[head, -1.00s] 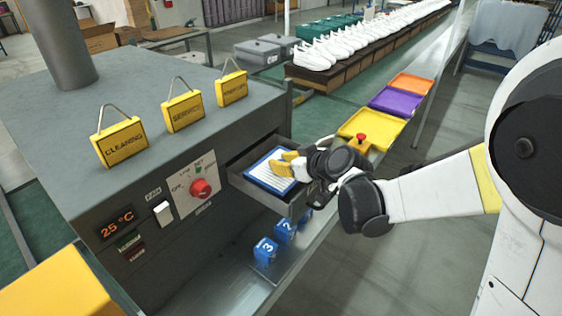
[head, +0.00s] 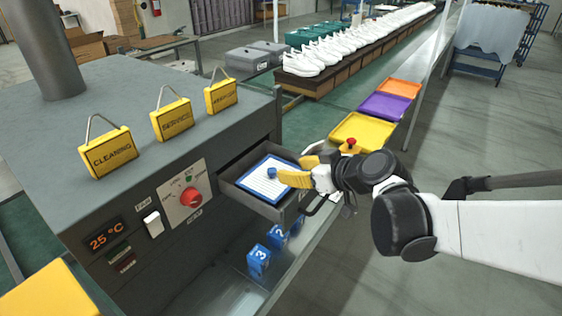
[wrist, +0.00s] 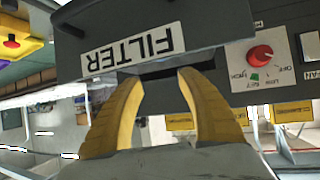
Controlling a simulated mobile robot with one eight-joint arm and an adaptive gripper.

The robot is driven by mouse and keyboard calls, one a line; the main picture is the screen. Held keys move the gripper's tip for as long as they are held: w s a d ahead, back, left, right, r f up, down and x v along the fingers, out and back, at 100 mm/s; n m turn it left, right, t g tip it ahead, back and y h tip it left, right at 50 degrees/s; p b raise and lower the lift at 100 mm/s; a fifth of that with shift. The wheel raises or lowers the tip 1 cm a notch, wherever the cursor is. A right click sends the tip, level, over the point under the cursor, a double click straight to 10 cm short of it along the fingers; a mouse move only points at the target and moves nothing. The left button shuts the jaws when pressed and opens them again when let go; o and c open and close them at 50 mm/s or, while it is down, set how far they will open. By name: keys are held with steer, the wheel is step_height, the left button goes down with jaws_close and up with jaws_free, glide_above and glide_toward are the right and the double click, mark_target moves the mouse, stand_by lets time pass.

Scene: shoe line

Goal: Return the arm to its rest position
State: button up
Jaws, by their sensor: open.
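My gripper (head: 312,166) has yellow fingers and is open and empty. In the head view it is at the right front of the pulled-out drawer (head: 287,208) of the grey machine. A blue-framed white filter panel (head: 258,190) with a small blue knob lies in the drawer. In the wrist view my gripper (wrist: 160,85) has its two fingers spread before the drawer front, which bears an upside-down FILTER label (wrist: 131,48). I cannot tell whether a fingertip touches the drawer.
The machine carries yellow signs (head: 106,151) and a red dial (head: 190,197). Blue numbered blocks (head: 259,261) stand below the drawer. Yellow (head: 365,130), purple (head: 384,107) and orange (head: 399,88) trays line the conveyor. Open floor (head: 470,150) lies to the right.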

steer(key=s+d+f+m+g+h, duration=0.1)
steer(key=s+d+m+h, duration=0.2)
steer(key=s+d, duration=0.3)
steer(key=s+d+f+m+g+h, duration=0.1)
steer(key=s+d+m+h, duration=0.3)
steer(key=s, duration=1)
steer(key=d, duration=0.2)
steer(key=shift+d+m+g, duration=0.35)
steer(key=shift+m+g, duration=0.05)
